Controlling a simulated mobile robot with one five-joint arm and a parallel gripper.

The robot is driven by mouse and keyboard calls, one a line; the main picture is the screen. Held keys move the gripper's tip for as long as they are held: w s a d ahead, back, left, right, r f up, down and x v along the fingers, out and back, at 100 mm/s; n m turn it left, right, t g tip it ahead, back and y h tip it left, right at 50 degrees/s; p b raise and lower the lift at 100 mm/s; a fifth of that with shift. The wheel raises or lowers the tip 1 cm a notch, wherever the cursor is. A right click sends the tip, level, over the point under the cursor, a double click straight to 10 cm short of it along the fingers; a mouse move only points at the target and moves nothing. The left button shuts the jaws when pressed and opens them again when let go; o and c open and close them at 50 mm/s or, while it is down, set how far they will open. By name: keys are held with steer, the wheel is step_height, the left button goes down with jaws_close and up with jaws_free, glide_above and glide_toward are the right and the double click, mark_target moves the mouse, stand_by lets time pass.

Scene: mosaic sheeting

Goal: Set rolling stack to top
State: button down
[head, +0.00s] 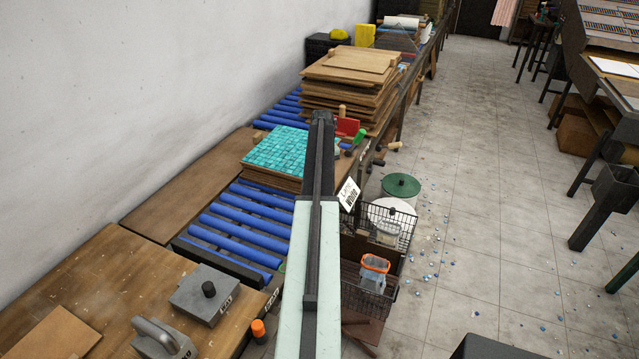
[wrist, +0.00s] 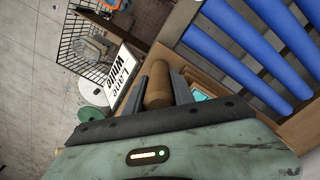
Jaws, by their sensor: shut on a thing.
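The stack of brown boards (head: 273,180) lies on blue rollers, with a teal mosaic sheet (head: 272,149) on top. In the wrist view, my gripper (wrist: 165,84) is shut on a round wooden handle (wrist: 158,86), with a dark finger on each side. A board edge (wrist: 197,79) and a corner of the teal sheet (wrist: 199,96) show just beside the handle. I cannot tell what the handle is fixed to. In the head view, my arm covers the gripper and the right side of the stack.
Bare blue rollers (head: 231,230) lie on the near side of the stack. A tall pile of boards (head: 345,85) stands beyond it. A sign (head: 349,194) and a wire basket (head: 408,232) are at the right edge. Two weights (head: 206,295) sit on the near bench.

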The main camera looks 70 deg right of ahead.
steer(key=shift+d, duration=0.35)
steer(key=c, duration=1.1)
jaws_free()
steer(key=shift+o, duration=0.2)
steer(key=shift+r, duration=0.1)
step_height(320, 180, up, 8)
steer(key=p, duration=0.8)
steer(key=shift+w+a, duration=0.1)
steer(key=shift+a, duration=0.05)
steer(key=shift+f, duration=0.2)
